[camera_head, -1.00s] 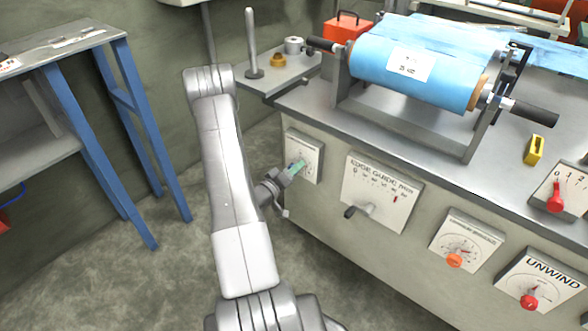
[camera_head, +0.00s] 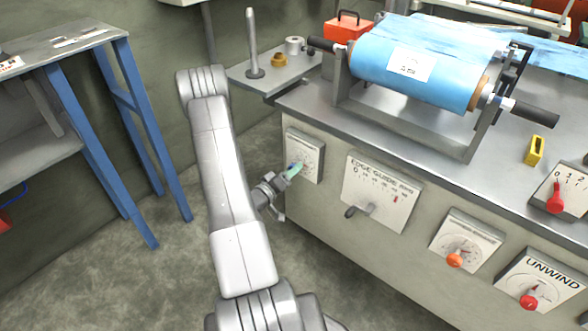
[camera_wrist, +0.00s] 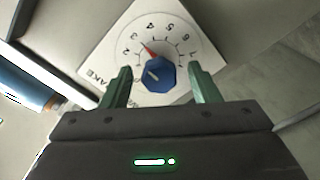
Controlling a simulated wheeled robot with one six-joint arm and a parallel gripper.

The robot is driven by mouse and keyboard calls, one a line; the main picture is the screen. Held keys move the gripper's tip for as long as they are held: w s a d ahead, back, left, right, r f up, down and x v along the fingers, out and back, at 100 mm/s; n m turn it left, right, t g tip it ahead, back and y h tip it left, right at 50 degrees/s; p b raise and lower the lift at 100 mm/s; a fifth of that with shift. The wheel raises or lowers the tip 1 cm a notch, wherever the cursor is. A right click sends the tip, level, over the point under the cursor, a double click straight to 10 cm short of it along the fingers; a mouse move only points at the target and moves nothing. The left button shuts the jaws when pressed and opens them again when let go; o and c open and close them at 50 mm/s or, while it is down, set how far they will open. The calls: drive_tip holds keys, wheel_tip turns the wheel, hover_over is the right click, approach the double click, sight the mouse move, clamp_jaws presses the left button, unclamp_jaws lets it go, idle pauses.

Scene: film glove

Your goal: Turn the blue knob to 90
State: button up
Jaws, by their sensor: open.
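The blue knob (camera_wrist: 160,75) sits on a white dial plate (camera_wrist: 103,60) with numbers around it, seen in the wrist view. A red pointer (camera_wrist: 148,51) at the knob's edge points up-left, near the 3. A short white mark shows on the knob's face. My gripper (camera_wrist: 159,68) is open, with one green finger at each side of the knob in the picture and gaps between. In the head view my gripper (camera_head: 293,171) is in front of the leftmost plate (camera_head: 311,154) and hides most of the knob.
To the right on the same panel are the edge guide plate (camera_head: 385,190) with a black lever, an orange-knob dial (camera_head: 467,243) and the unwind dial (camera_head: 541,282). A blue roll (camera_head: 415,80) is mounted on top. A blue-legged table (camera_head: 120,80) stands at left.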

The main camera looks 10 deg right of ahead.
drive_tip(key=p+v, duration=0.1)
drive_tip(key=v, duration=1)
drive_tip(key=shift+s+a, duration=0.3)
drive_tip(key=b+x, duration=0.1)
drive_tip(key=x, duration=1.3)
drive_tip(key=shift+b, duration=0.3)
drive_tip(key=shift+a, duration=0.1)
